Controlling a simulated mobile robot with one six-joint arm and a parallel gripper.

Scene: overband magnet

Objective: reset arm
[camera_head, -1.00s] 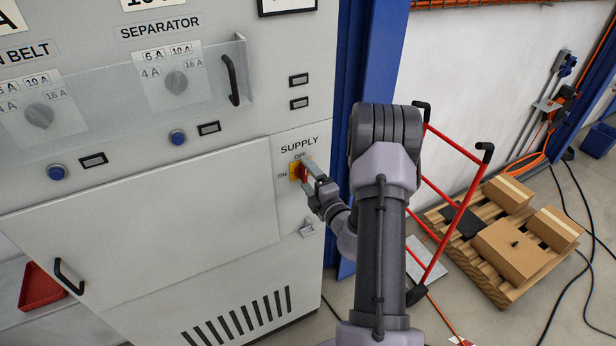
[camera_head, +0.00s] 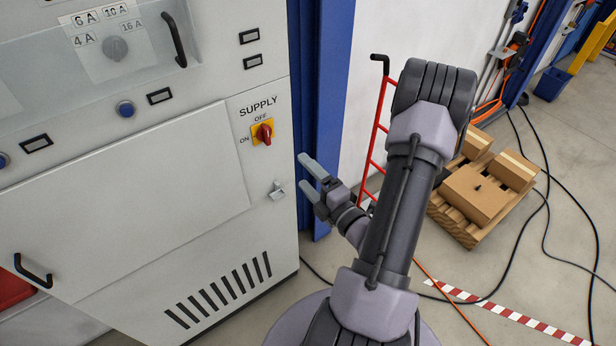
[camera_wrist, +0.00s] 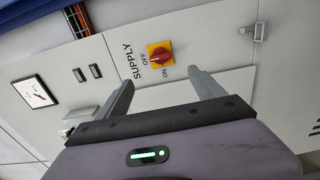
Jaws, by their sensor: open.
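My gripper (camera_head: 308,178) is open and empty, held in the air to the right of the grey control cabinet (camera_head: 140,190). In the wrist view my gripper (camera_wrist: 160,90) has its two fingers spread apart, with the cabinet front behind them. The red SUPPLY switch (camera_head: 264,132) on its yellow plate is in plain view on the cabinet, and it also shows in the wrist view (camera_wrist: 161,56). My gripper is apart from the switch, below it and to its right. The switch handle appears close to upright, toward the OFF mark.
A cabinet latch (camera_head: 276,190) sticks out below the switch, left of my gripper. A blue post (camera_head: 325,110) stands behind my gripper. A red hand truck (camera_head: 377,130) and a pallet with boxes (camera_head: 478,195) are beyond my arm. Cables cross the floor at right.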

